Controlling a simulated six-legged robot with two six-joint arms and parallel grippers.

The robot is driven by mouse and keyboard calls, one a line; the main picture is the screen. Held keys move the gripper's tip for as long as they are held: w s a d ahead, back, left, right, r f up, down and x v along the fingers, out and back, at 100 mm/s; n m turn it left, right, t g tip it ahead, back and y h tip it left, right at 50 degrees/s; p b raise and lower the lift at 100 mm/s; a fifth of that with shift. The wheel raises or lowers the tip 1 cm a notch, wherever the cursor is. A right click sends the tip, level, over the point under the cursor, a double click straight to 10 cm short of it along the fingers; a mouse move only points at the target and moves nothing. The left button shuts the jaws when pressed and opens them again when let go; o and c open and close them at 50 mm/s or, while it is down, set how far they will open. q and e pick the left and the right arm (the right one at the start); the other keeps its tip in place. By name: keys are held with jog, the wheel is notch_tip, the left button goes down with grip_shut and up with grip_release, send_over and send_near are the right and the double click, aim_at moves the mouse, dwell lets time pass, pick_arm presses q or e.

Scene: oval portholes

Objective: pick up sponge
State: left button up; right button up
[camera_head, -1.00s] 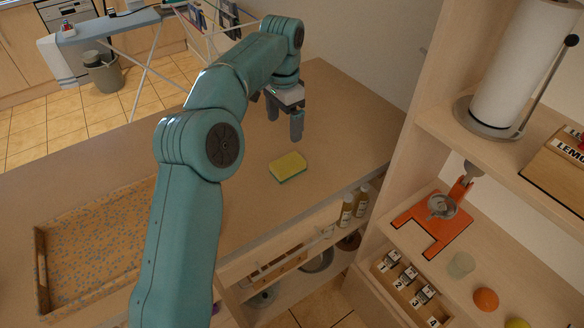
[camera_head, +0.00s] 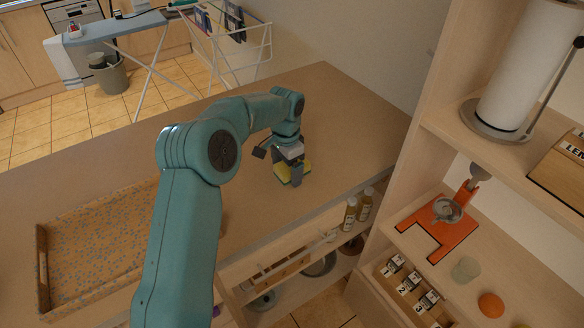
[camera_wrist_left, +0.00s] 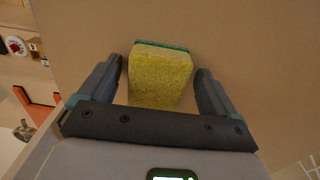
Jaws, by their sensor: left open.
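The sponge, yellow with a green layer, lies on the wooden counter. In the head view the sponge (camera_head: 283,172) is partly hidden behind my left gripper (camera_head: 294,178), which is lowered over it. In the left wrist view the sponge (camera_wrist_left: 160,78) sits between the two dark fingers of my left gripper (camera_wrist_left: 160,80). My right gripper is not in view.
A speckled tray (camera_head: 42,262) lies on the counter at the left. Shelves at the right hold a paper towel roll (camera_head: 525,70), an orange stand (camera_head: 437,228) and an orange fruit (camera_head: 491,305). Bottles (camera_head: 357,208) stand below the counter's front edge. The counter around the sponge is clear.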

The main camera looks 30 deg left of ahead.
pick_arm(q)
jog(key=shift+s+d+r, duration=0.15)
jog(key=shift+s+r, duration=0.05)
jog(key=shift+w+f, duration=0.1)
jog(key=c, duration=1)
